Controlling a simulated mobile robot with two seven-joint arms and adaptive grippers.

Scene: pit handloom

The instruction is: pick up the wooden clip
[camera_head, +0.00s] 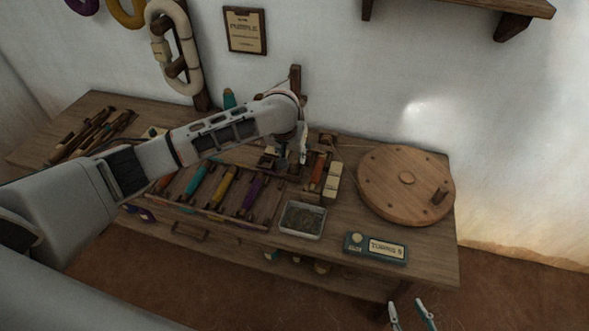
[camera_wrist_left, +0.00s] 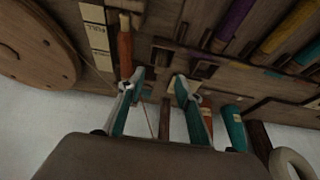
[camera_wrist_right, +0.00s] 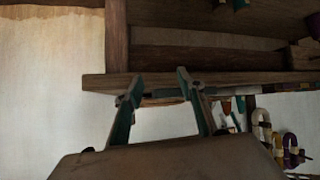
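My left gripper (camera_head: 291,160) reaches over the back of the wooden workbench (camera_head: 420,262). In the left wrist view its teal-tipped fingers (camera_wrist_left: 160,78) are spread apart with nothing seen held between them. Small brown wooden pieces (camera_wrist_left: 200,66) lie on the bench by the fingers. I cannot tell for certain which of them is the wooden clip; the arm hides part of this area in the head view. My right gripper (camera_head: 411,314) is open and empty in front of the bench; in the right wrist view its fingers (camera_wrist_right: 155,82) stand apart near a wooden edge.
A rack of coloured bobbins (camera_head: 224,187) lies left of the left gripper. The white wall (camera_head: 350,90) rises behind.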

